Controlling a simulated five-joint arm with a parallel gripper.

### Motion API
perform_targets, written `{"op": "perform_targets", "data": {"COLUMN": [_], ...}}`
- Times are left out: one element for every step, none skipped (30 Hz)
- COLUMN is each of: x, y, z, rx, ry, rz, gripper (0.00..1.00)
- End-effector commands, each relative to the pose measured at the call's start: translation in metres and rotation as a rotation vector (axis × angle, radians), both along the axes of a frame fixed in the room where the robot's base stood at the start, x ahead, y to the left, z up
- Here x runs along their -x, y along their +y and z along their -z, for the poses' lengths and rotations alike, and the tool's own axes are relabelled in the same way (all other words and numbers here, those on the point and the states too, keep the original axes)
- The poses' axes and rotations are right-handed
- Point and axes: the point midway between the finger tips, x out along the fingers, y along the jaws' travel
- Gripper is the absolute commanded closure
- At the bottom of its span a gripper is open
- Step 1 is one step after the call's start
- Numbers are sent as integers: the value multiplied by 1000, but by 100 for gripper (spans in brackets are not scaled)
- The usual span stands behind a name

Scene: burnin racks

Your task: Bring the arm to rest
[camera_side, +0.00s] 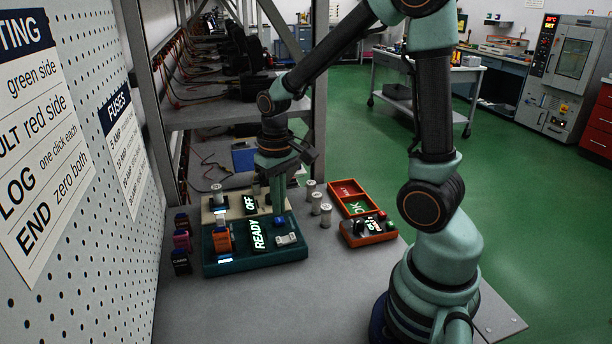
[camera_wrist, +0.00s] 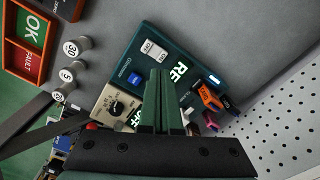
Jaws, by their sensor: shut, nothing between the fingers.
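My gripper (camera_side: 279,208) points down above the teal station with the READY display; its fingers are together with nothing between them. In the wrist view the shut green fingers (camera_wrist: 161,75) reach up over the teal station (camera_wrist: 146,38) and hide part of its display. The station also shows in the side view (camera_side: 213,268), with a white switch, a blue button and an orange part on it. I cannot tell whether the fingertips touch anything. My arm is bent over the bench from its base at the right.
A beige box (camera_wrist: 103,103) with a knob and an OFF display sits behind the station. A pegboard wall (camera_side: 88,130) borders the left. The front bench is clear.

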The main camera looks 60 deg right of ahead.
Motion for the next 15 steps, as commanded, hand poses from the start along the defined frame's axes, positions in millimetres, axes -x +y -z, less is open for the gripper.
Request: {"op": "perform_targets", "data": {"x": [0,0,0,1,2,3,5,6,9,11,13,17,19,22,25], "y": [2,4,7,9,12,16,19,23,27,30,33,37,41,44,47], "z": [-5,-9,-16,-22,-29,-38,-45,-53,-61,-68,-74,-82,-87,-92,-99], "rx": [3,5,9,12,15,21,24,28,32,35,38,42,45,48,50], "ry": [-15,-27,-46,-64,-83,-112,-134,-159,-189,-213,-235,-265,-288,-309,-337], "rz": [-8,-14,-25,-34,-44,-59,-72,-84,-100,-112,-124,-140,-153,-165,-179], "gripper": [100,100,100,100,100,100,100,100,100,100,100,100,100,100,100]}}
